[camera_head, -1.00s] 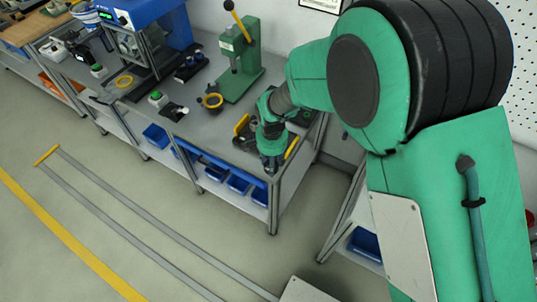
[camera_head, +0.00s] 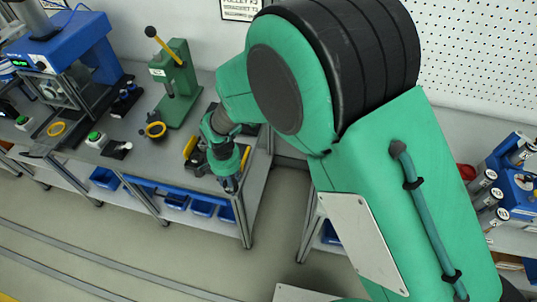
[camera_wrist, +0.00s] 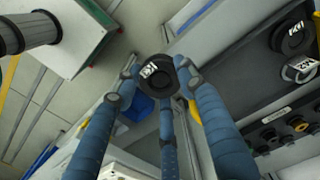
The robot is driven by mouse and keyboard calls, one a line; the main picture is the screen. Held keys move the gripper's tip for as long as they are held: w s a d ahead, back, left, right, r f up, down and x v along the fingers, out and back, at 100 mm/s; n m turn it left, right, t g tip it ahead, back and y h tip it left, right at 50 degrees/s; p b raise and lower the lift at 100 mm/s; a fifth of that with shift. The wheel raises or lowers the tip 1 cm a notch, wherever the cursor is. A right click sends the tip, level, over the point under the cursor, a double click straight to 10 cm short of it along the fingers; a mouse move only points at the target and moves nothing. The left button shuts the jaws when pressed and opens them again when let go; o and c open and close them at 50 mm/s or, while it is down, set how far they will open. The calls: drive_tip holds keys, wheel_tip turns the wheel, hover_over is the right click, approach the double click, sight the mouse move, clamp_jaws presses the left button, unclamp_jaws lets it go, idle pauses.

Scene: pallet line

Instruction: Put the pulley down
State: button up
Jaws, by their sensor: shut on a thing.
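The pulley (camera_wrist: 157,74) is a dark, round piece with a white label on its face. In the wrist view it sits between the blue fingers of my gripper (camera_wrist: 158,84), which are closed around it. In the head view my gripper (camera_head: 228,184) points down at the right end of the grey workbench (camera_head: 140,118). The pulley cannot be made out there, and I cannot tell its height above the bench.
A blue machine (camera_head: 65,48) is farther left. Another black pulley (camera_wrist: 293,38) lies on a dark surface in the wrist view. Blue bins (camera_head: 202,208) sit below.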

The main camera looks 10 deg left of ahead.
drive_tip(key=shift+r, duration=0.1)
idle(0.3)
wheel_tip(320, 180, up, 20)
drive_tip(key=w+d+m+p, duration=0.3)
drive_tip(key=w+d+m, duration=0.1)
drive_tip(key=w+d, duration=1.3)
drive_tip(key=w+d+m+p, duration=0.1)
drive_tip(key=w+d, duration=0.5)
drive_tip(key=d, duration=0.3)
drive_tip(key=w+d+m+p, duration=0.1)
drive_tip(key=w+d+m, duration=0.1)
drive_tip(key=w+d, duration=0.6)
drive_tip(key=w+d+m+p, duration=0.3)
drive_tip(key=d+m, duration=0.1)
drive_tip(key=d, duration=2.4)
drive_tip(key=s+d+m+p, duration=0.1)
drive_tip(key=s+d, duration=0.1)
drive_tip(key=d, duration=0.9)
drive_tip(key=s+d+m+p, duration=0.1)
drive_tip(key=s+d, duration=0.1)
drive_tip(key=d, duration=1)
drive_tip(key=shift+f, duration=9.15)
